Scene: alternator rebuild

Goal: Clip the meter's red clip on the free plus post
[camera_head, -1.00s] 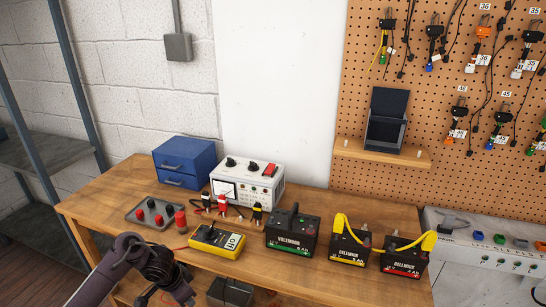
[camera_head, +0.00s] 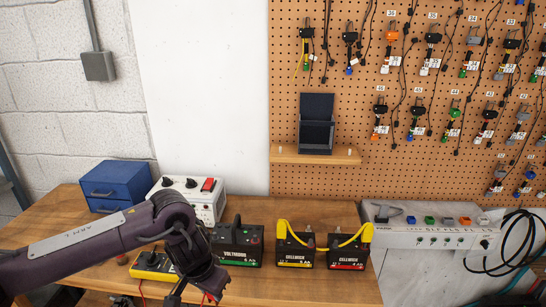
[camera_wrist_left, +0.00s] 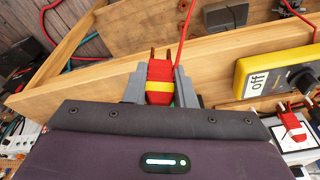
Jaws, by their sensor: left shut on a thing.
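My left gripper (camera_wrist_left: 160,92) is shut on the red clip (camera_wrist_left: 158,70), which has a yellow band and a red lead running up from it. In the head view the left gripper (camera_head: 198,292) is low at the bench front, and the clip in it is hard to make out. The yellow meter (camera_head: 147,262) is partly behind my arm; it also shows in the left wrist view (camera_wrist_left: 262,75), marked "off". A green-labelled battery (camera_head: 236,247), a yellow-labelled one (camera_head: 294,252) and a red-labelled one (camera_head: 346,254) stand right of the gripper. Which plus post is free cannot be told.
A white bench instrument (camera_head: 208,198) and a blue drawer box (camera_head: 117,186) stand behind my arm. A grey panel unit (camera_head: 430,240) stands at the right. Bare bench (camera_head: 280,285) lies in front of the batteries.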

